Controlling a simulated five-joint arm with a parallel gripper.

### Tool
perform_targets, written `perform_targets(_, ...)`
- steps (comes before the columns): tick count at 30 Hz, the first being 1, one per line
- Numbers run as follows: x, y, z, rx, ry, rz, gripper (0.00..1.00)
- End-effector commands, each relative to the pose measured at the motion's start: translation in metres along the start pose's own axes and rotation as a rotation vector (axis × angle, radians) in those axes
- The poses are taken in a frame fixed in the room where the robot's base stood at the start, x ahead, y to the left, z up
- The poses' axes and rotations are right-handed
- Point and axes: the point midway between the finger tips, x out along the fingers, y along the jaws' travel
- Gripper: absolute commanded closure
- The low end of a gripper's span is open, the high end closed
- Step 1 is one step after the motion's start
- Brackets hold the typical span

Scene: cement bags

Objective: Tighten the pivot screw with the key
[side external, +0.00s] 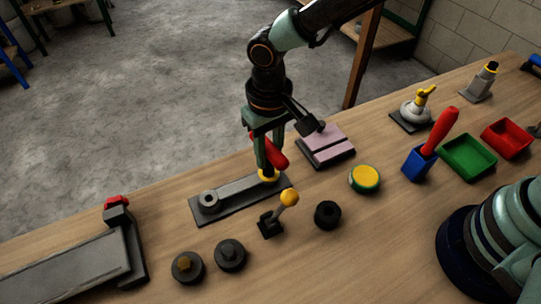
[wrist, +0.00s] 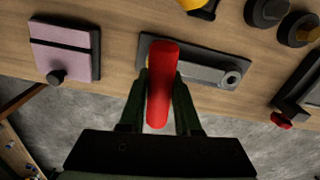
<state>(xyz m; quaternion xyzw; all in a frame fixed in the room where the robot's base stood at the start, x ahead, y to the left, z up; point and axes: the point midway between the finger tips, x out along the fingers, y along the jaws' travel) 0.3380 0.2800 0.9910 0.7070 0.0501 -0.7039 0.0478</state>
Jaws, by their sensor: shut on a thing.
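A grey bar on a dark base plate (side external: 227,204) lies on the bench, with a round ring (side external: 209,199) at its left end and a yellow round part (side external: 269,176) at its right end. My gripper (side external: 267,163) points down over the yellow end, shut on the red-handled key (side external: 279,154). In the wrist view the red handle (wrist: 161,85) sits between both fingers, in front of the plate (wrist: 215,73). The key's tip and the pivot screw's head are hidden, so I cannot tell whether they touch.
A pink-topped block (side external: 327,144) stands close behind on the right. A yellow-knobbed lever (side external: 289,198), a black ring (side external: 327,215) and a green-yellow disc (side external: 365,179) lie in front. A blue holder (side external: 419,164) with a red-handled tool and coloured bins stand at right.

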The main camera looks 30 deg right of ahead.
Motion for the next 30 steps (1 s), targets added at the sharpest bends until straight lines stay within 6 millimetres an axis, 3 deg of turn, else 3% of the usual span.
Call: perform_targets(30,-0.0056,-0.0004,-0.0007,0.02,-0.003,0.002,1.0)
